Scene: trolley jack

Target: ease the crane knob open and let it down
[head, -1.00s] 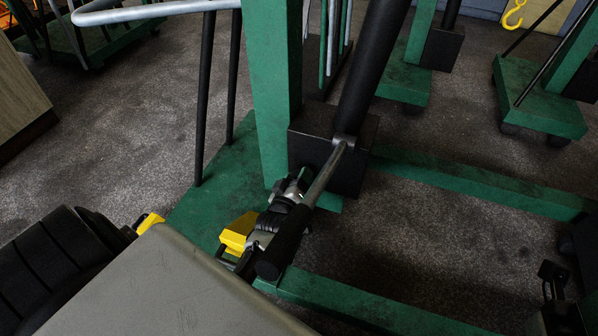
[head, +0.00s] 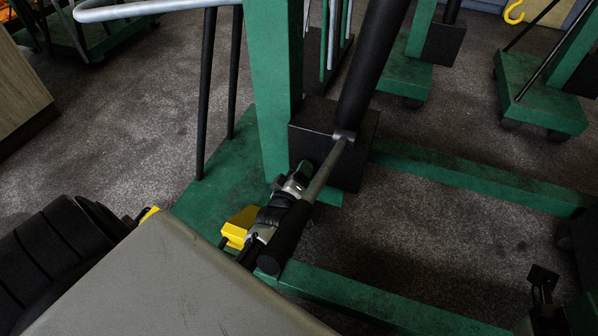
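The crane has a green post (head: 273,100), a black ram (head: 372,65) and a black pump block (head: 352,165) at the foot of the post. A steel lever (head: 325,168) with a black grip (head: 286,238) slopes down from the block toward me. My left gripper (head: 301,174) is at the near left side of the block, beside the lever and partly behind it. The knob cannot be made out; it may be hidden at my fingertips. Whether the fingers are shut is unclear. My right gripper (head: 543,283) is at the lower right, small and dark, away from the crane's pump.
Green base legs (head: 470,185) run right across the floor. Thin black struts (head: 205,95) and a grey bent handle (head: 140,10) stand left of the post. Other green wheeled bases (head: 540,105) are at the back right. A yellow hook (head: 514,13) hangs beyond them.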

